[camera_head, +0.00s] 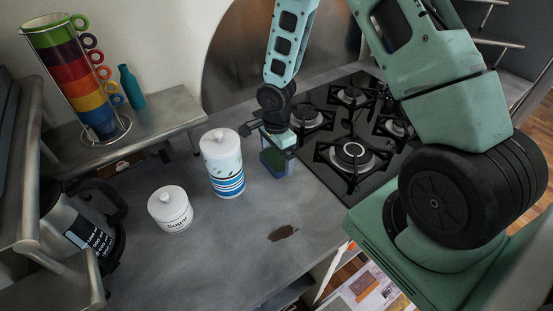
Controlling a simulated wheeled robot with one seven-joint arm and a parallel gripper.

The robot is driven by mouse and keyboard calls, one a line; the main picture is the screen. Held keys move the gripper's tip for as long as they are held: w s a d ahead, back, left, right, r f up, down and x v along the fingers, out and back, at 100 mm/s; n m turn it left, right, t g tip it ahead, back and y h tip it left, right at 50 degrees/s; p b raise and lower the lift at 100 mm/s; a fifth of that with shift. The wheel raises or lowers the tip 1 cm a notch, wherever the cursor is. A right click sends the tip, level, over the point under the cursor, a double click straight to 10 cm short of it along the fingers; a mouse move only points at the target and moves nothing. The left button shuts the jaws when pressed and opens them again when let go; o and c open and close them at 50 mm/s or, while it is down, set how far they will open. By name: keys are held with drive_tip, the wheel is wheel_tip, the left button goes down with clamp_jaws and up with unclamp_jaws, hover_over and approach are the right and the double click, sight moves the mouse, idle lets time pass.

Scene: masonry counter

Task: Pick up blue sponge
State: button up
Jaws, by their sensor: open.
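My gripper (272,143) points down over the counter, just right of the striped canister, and its jaws are open. A small blue block with a greenish edge, which looks like the blue sponge (278,164), shows directly below the jaws. The gripper covers its upper part. I cannot tell whether the fingers touch it or stand around it.
A white canister with blue stripes (223,165) stands close left of the gripper. A sugar jar (170,209) and a kettle (83,222) are further left. A gas hob (352,181) lies to the right. The counter (225,250) in front is clear except for a brown stain (283,233).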

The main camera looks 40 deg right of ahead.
drive_tip(key=shift+f, duration=0.1)
drive_tip(key=c, duration=0.8)
